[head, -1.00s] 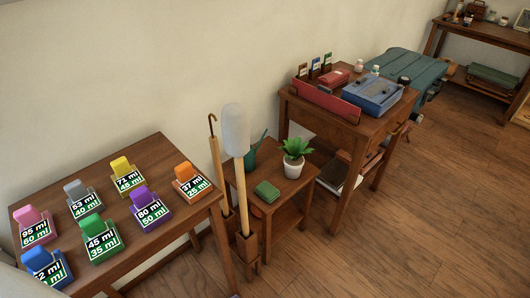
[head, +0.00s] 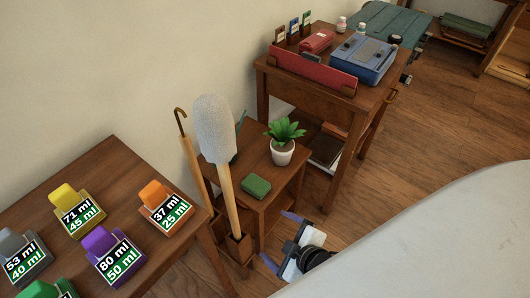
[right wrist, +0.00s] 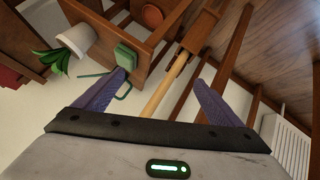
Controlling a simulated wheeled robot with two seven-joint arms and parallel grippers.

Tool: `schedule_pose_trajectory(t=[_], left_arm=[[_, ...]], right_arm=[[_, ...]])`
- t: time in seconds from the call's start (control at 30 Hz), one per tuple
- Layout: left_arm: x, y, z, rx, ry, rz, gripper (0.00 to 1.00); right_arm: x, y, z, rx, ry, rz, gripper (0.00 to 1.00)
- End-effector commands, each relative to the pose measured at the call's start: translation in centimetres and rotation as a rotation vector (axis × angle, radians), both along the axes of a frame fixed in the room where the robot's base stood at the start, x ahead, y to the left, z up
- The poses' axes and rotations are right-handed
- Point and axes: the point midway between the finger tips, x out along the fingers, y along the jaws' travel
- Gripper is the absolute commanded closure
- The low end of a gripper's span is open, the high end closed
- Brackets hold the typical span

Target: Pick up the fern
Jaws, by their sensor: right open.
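The fern (head: 284,132) is a green leafy plant in a small white pot (head: 282,154). It stands upright on a small wooden side table (head: 234,158). In the right wrist view, the fern (right wrist: 50,55) appears at upper left, tilted by the camera angle, outside the span of the fingers. My right gripper (head: 281,240) is open and empty, with two purple fingers. In the head view it is in front of the side table, nearer to me than the pot and apart from it. My left gripper is not in view.
A green block (head: 256,187) lies on the side table near the pot. A tall duster (head: 215,130) stands in a wooden holder at its left. A desk (head: 292,78) with a blue case (head: 363,61) stands behind right. A table with coloured labelled holders (head: 112,252) is at left.

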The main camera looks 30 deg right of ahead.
Motion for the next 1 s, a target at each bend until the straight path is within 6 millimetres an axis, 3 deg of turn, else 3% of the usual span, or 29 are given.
schedule_pose_trajectory(t=[0.03,0.2,0.33,0.5,0.7,1.0], left_arm=[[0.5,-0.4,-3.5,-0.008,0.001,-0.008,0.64],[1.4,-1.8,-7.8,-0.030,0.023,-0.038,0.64],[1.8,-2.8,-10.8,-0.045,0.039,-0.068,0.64],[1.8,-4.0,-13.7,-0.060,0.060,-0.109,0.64],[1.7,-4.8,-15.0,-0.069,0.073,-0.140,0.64],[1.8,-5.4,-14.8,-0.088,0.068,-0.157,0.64]], right_arm=[[2.4,-1.3,-3.4,-0.166,-0.040,0.079,0.11],[9.2,-5.5,-6.1,-0.795,-0.099,0.339,0.11],[13.7,-8.8,-6.5,-1.281,-0.062,0.481,0.11],[17.8,-12.0,-5.3,-1.810,0.090,0.593,0.11],[19.8,-13.8,-3.1,-2.148,0.275,0.645,0.11],[22.9,-16.0,-2.4,-2.229,0.332,0.656,0.11]])
